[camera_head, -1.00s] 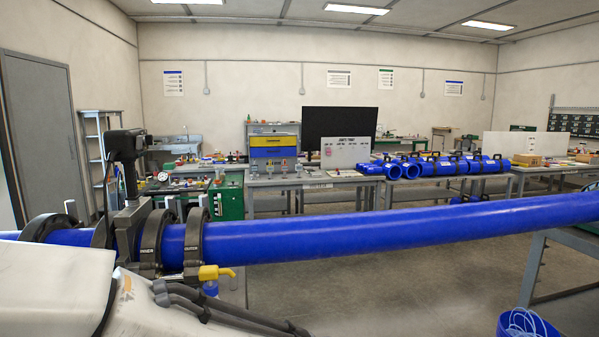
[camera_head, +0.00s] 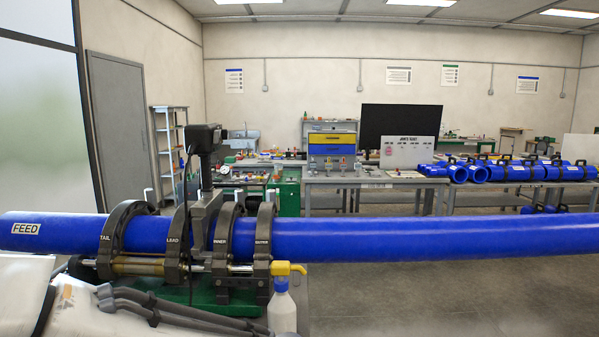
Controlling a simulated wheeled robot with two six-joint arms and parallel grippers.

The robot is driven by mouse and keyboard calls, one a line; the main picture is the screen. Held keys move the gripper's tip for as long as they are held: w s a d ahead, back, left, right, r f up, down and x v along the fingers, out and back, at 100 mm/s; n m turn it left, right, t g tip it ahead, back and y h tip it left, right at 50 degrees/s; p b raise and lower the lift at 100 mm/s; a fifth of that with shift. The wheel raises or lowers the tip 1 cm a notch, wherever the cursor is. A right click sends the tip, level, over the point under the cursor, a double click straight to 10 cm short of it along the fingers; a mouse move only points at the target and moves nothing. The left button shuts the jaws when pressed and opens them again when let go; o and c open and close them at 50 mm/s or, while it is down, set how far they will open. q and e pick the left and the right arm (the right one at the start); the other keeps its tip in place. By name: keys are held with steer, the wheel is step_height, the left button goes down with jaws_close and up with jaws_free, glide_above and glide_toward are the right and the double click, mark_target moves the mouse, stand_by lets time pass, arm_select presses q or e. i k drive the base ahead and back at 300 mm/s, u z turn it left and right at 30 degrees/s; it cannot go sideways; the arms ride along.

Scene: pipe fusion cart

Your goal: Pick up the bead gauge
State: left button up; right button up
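I cannot make out a bead gauge for certain in the head view. A long blue pipe (camera_head: 420,238) lies level across the view, its left part marked FEED. It runs through the dark ring clamps (camera_head: 177,245) of the fusion machine, marked TAIL, LEAD and INNER, with one more whose label is hard to read. A dark upright unit (camera_head: 203,140) stands between the middle clamps. Neither of my grippers shows. A white part of my own body with dark cables fills the lower left corner and hides part of the machine's base.
A white spray bottle (camera_head: 282,312) with a yellow head stands in front of the right clamp. Behind the pipe are a bench (camera_head: 372,180) with a blue and yellow drawer box (camera_head: 332,148), and blue pipe fittings (camera_head: 510,171). The floor at right is clear.

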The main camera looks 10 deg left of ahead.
mark_target(358, 166)
steer(key=u, duration=2.8)
steer(key=i, duration=4.9)
steer(key=z, duration=2)
steer(key=i, duration=3.3)
